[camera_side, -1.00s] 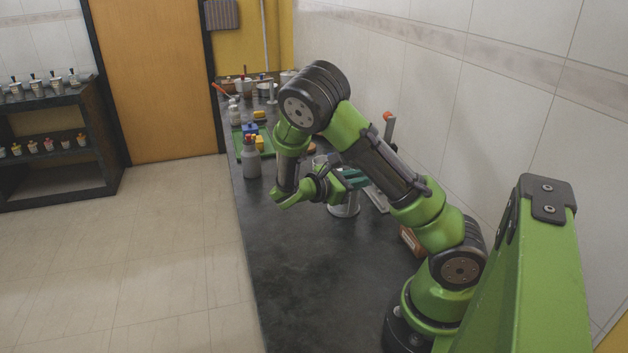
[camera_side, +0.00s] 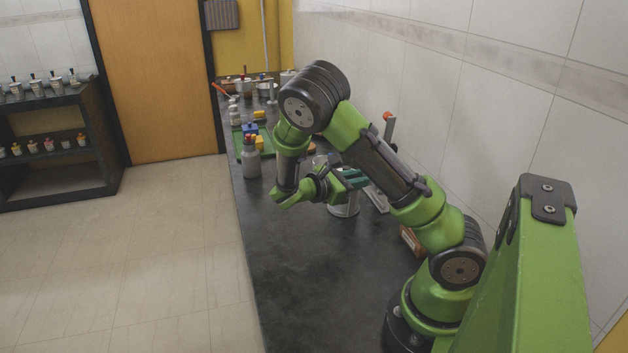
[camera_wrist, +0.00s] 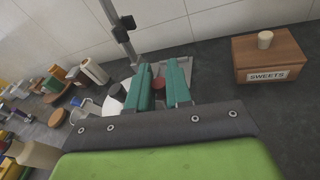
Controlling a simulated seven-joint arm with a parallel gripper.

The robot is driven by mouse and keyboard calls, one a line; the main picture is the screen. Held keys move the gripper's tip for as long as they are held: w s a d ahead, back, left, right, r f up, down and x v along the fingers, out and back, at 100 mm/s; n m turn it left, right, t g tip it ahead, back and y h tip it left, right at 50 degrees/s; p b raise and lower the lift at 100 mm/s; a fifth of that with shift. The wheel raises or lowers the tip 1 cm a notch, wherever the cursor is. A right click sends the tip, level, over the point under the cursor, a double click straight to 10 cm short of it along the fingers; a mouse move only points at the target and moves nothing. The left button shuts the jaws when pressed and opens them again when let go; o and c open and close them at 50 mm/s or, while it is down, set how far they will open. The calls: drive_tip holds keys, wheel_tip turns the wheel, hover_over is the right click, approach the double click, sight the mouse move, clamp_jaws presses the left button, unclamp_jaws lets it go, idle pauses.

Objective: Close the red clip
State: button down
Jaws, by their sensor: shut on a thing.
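A steel canister (camera_side: 344,209) stands on the dark worktop under my gripper (camera_side: 354,179), partly hidden by it in the side view. In the wrist view the two teal fingers of my gripper (camera_wrist: 159,80) point away from the camera. A small dark red piece, which looks like the red clip (camera_wrist: 158,84), shows between them. My gripper is shut on it. The fingers hide most of the clip and canister, so I cannot tell how far the clip is closed.
A grey post (camera_wrist: 122,30) on a plate stands just behind. A wooden box marked SWEETS (camera_wrist: 268,56) is at right in the wrist view. A grey bottle (camera_side: 250,160) and a green tray (camera_side: 267,148) stand farther along. The worktop's near part is clear.

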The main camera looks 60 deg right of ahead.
drive_tip(key=c, duration=1.1)
unclamp_jaws()
drive_tip(key=v, duration=1.7)
drive_tip(key=shift+d, duration=0.1)
